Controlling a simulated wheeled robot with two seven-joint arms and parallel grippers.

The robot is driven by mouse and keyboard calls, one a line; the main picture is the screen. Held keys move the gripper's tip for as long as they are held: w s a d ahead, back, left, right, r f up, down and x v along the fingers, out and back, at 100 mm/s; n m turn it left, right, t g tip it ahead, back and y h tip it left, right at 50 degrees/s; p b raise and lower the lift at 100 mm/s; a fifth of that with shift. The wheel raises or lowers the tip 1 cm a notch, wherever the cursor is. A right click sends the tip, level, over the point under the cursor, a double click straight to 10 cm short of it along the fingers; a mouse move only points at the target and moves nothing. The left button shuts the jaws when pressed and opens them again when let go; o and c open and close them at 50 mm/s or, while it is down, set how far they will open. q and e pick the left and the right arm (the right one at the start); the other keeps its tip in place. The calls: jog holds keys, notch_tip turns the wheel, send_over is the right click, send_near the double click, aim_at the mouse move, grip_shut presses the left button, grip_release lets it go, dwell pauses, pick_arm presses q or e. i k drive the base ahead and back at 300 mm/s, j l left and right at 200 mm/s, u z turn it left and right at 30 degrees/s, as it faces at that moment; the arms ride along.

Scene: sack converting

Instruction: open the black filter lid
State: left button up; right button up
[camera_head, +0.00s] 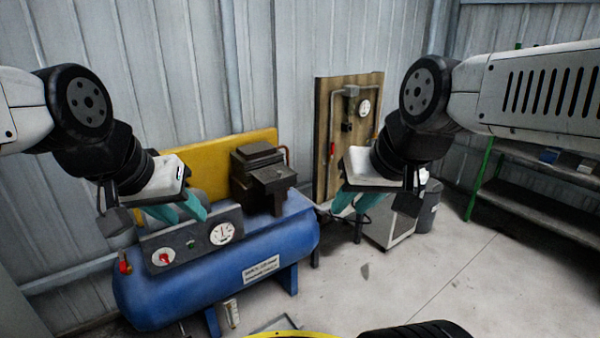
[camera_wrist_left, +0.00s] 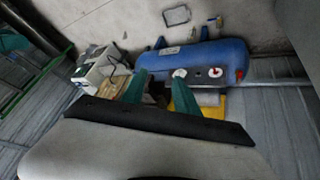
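The black filter box (camera_head: 262,178) sits on top of the blue compressor tank (camera_head: 228,262), with its dark lid (camera_head: 256,152) on its upper side. I cannot tell whether the lid is fully closed. My left gripper (camera_head: 182,212) is in front of the compressor's gauge panel, left of the filter box and apart from it. Its two teal fingers are spread and empty, also in the left wrist view (camera_wrist_left: 160,80). My right gripper (camera_head: 350,208) hangs to the right of the filter box, apart from it, teal fingers spread with nothing between them.
A panel with a gauge and red knob (camera_head: 190,246) is on the tank's front. A yellow board (camera_head: 215,155) stands behind the tank. A wooden board with fittings (camera_head: 350,115) leans at the wall. A green-framed shelf (camera_head: 540,205) is at right; the floor between is mostly clear.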

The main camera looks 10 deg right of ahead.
aim_at(265, 176)
jog(key=i+l+u, duration=0.15)
jog(key=l, duration=0.25)
jog(key=i+l+u, duration=0.1)
jog(key=l, duration=0.35)
jog(key=i+l+u, duration=0.15)
jog(key=l, duration=0.3)
